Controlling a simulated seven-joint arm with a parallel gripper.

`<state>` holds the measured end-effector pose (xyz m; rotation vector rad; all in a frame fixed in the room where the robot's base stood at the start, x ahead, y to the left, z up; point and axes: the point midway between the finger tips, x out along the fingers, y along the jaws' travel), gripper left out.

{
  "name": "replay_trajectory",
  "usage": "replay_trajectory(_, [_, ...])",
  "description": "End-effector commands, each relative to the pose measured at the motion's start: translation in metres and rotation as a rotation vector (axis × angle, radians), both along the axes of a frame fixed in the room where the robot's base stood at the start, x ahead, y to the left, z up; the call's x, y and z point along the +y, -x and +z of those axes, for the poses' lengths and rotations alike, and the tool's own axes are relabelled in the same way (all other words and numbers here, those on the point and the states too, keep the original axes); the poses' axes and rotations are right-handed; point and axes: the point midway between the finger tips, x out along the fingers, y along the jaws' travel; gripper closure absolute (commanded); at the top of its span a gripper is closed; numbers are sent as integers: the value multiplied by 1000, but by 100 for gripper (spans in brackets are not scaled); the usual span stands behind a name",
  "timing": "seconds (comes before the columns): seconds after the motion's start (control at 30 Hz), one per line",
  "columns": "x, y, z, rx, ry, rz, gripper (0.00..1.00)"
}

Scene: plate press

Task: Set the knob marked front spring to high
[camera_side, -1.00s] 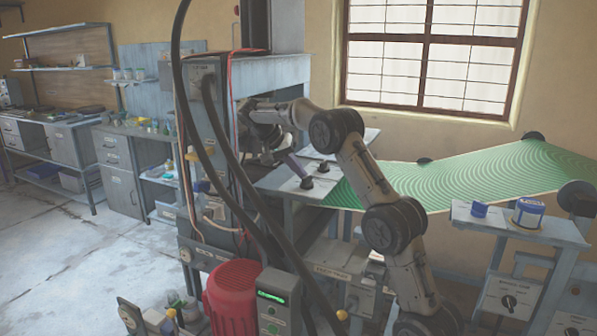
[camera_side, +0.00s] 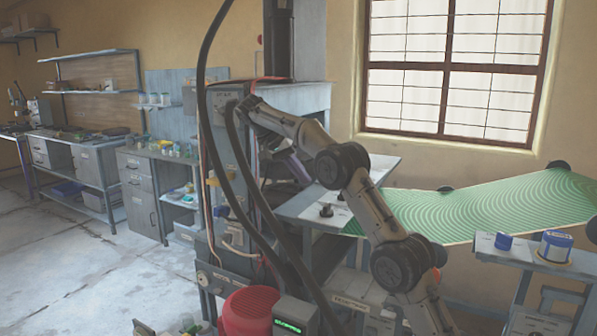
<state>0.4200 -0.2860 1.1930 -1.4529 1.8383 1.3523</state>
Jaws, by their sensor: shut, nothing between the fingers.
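Two dark knobs stand on a pale plate on the bench beside the press, a nearer knob (camera_side: 325,210) and a farther knob (camera_side: 341,196) partly behind my arm. Their markings are too small to read, so I cannot tell which is the front spring knob or how it is set. My gripper (camera_side: 303,172) is above and left of the nearer knob, apart from it, with its purple-grey end slanting down to the right. It is shut and empty, and partly hidden by my forearm.
The press (camera_side: 222,160), with black hoses hanging in front, stands left of my gripper. A green patterned sheet (camera_side: 490,207) stretches to the right. A blue tub (camera_side: 555,246) stands on a small table at right. A red motor (camera_side: 248,312) is below.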

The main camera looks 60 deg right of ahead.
Motion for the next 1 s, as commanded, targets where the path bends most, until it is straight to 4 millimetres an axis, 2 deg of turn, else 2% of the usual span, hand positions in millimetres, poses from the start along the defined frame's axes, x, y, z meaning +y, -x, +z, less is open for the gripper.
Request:
replay_trajectory(0.3, [11, -5, 19, -7, 1, 8, 100])
replay_trajectory(0.47, [35, 9, 50, -50, -7, 72, 100])
replay_trajectory(0.6, [68, 36, 83, -100, -33, 191, 100])
replay_trajectory(0.73, [100, 65, 98, -135, -73, 331, 100])
replay_trajectory(0.87, [130, 96, 100, -165, -119, 486, 100])
replay_trajectory(1.0, [163, 132, 87, -193, -174, 668, 100])
